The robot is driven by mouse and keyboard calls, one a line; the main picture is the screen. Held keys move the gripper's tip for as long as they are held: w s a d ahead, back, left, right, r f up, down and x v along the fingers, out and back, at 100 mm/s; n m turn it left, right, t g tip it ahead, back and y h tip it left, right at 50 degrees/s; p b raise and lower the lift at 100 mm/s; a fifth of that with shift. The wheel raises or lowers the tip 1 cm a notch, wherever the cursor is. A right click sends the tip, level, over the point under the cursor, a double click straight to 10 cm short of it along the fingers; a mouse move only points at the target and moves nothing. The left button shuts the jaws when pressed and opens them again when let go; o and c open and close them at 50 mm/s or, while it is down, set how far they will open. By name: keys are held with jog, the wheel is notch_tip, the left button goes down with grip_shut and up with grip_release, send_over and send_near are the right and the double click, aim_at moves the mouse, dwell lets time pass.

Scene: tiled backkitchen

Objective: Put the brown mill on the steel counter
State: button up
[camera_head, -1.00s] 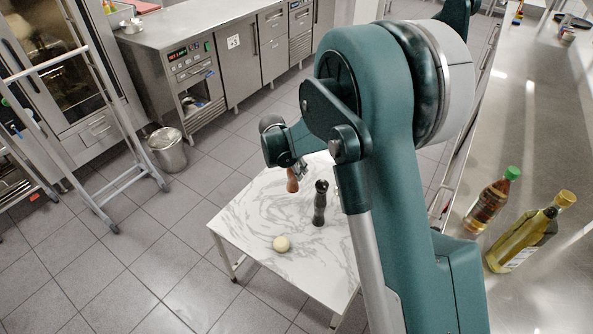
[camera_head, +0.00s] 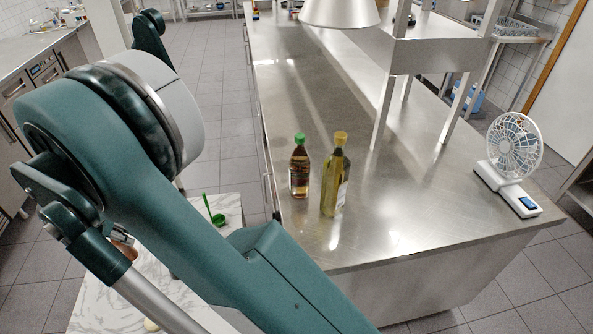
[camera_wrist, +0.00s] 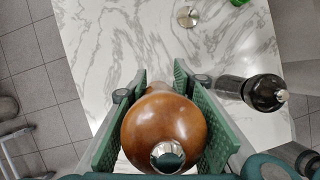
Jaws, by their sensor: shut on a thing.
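The brown mill (camera_wrist: 165,128) is between the green finger pads of my gripper (camera_wrist: 163,110) in the wrist view, its round wooden body and silver tip facing the camera. My gripper is shut on it, above the white marble table (camera_wrist: 100,50). In the head view a bit of the brown mill (camera_head: 125,248) shows past my arm, which hides most of my gripper. The steel counter (camera_head: 385,225) is on the right in the head view, apart from the mill.
On the counter stand a green-capped bottle (camera_head: 300,170), an oil bottle (camera_head: 334,183) and a white fan (camera_head: 513,150). A shelf on posts (camera_head: 430,50) rises from it. The counter's front is bare.

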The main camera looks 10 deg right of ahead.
jog(key=d+r+m+g+h+p, duration=0.1)
jog(key=d+r+m+g, duration=0.1)
jog(key=d+r+m, duration=0.7)
jog(key=d+r+m+g+h, duration=0.1)
jog(key=d+r+m+g, duration=0.3)
jog(key=r, duration=0.9)
jog(key=d+r+m+g+h+p, duration=0.1)
jog(key=d+r+m, duration=0.65)
jog(key=r, duration=0.35)
jog(key=w+d+f+n+t+p, duration=0.1)
jog(key=w+d+f+p, duration=0.15)
jog(key=d, duration=1.05)
jog(key=w+d+f+n+p, duration=0.15)
jog(key=w+d, duration=0.25)
jog(key=d, duration=0.8)
jog(key=w+d+f+n+t+p, duration=0.1)
jog(key=w+d+p, duration=0.2)
jog(key=d, duration=1)
jog(key=s+d+n+p, duration=0.1)
jog(key=s+d+p, duration=0.2)
jog(key=d, duration=0.8)
jog(key=s+d+n+p, duration=0.1)
jog(key=s+d+p, duration=0.2)
jog(key=s+d, duration=0.4)
jog(key=s+d+r+n+t+p, duration=0.1)
jog(key=s+d+p, duration=0.3)
jog(key=d, duration=1.2)
jog(key=shift+s+n, duration=0.5)
jog(key=shift+s, duration=0.4)
